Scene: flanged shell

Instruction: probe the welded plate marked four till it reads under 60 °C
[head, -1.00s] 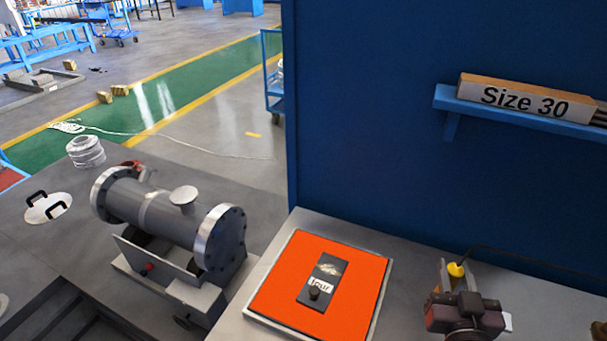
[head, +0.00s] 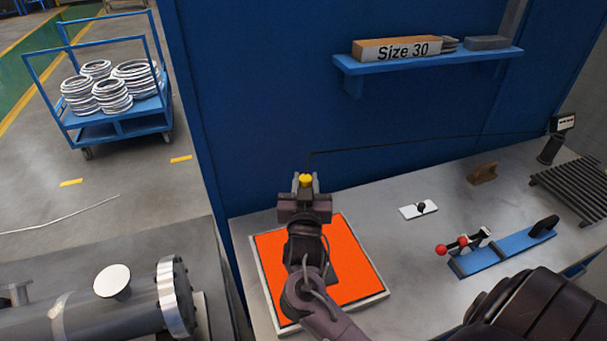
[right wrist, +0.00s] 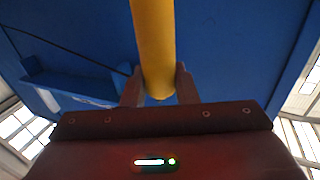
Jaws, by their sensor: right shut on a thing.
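My right gripper (head: 305,188) is shut on a yellow probe (head: 305,179) and holds it above the far edge of the orange mat (head: 366,276). In the right wrist view the yellow probe (right wrist: 155,40) stands between the two fingers (right wrist: 159,88). A dark cable runs from the probe to a small meter (head: 563,122) at the far right; its reading is too small to make out. The welded plate marked four is mostly or wholly hidden behind my right arm, over the mat. My left gripper is not in view.
A blue shelf (head: 430,64) hangs behind. A flanged shell (head: 100,308) lies at left.

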